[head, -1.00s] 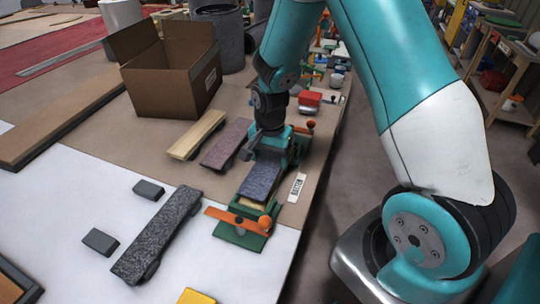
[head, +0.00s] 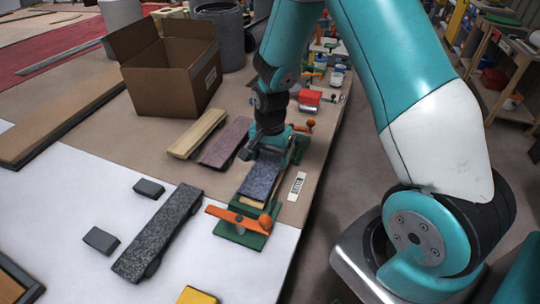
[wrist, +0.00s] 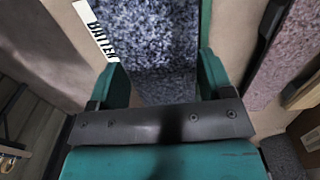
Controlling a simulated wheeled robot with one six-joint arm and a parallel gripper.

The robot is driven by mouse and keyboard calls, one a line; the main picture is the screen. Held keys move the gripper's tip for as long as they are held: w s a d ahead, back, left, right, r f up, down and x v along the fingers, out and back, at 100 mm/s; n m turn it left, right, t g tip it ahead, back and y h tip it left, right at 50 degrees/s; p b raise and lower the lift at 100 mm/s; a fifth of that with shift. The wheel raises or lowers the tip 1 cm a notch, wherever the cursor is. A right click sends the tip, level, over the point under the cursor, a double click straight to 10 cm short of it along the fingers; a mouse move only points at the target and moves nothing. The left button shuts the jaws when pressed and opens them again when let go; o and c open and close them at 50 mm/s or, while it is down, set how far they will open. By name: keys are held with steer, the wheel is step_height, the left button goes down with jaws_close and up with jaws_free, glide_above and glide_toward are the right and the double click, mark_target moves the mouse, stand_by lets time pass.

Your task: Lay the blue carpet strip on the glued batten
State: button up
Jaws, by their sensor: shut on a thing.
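The blue carpet strip (head: 260,181) is speckled blue-grey and lies lengthwise over the batten in the green jig. It also fills the space between my fingers in the wrist view (wrist: 150,35). The batten's pale wood end (head: 251,203) shows at the strip's near end; whether the strip touches it all along, I cannot tell. My gripper (head: 262,152) is shut on the strip's far part, pointing down. In the wrist view my gripper (wrist: 163,82) has one teal finger on each side of the strip. The glue is not visible.
An orange clamp bar (head: 238,218) crosses the green jig's near end (head: 240,236). A label card (head: 297,186) lies right of it, near the table edge. A mauve strip (head: 225,143) and a pale strip (head: 197,133) lie left. A dark grey strip (head: 158,232) and cardboard box (head: 172,75) are farther left.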

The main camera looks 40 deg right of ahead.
steer(key=shift+f, duration=0.15)
steer(key=shift+f+b, duration=0.3)
steer(key=shift+f, duration=0.15)
steer(key=shift+f, duration=0.55)
stand_by(0.8)
steer(key=o, duration=0.9)
steer(key=shift+o, duration=0.2)
steer(key=shift+r, duration=0.15)
step_height(320, 180, up, 7)
steer(key=p, duration=0.5)
steer(key=shift+p, duration=0.4)
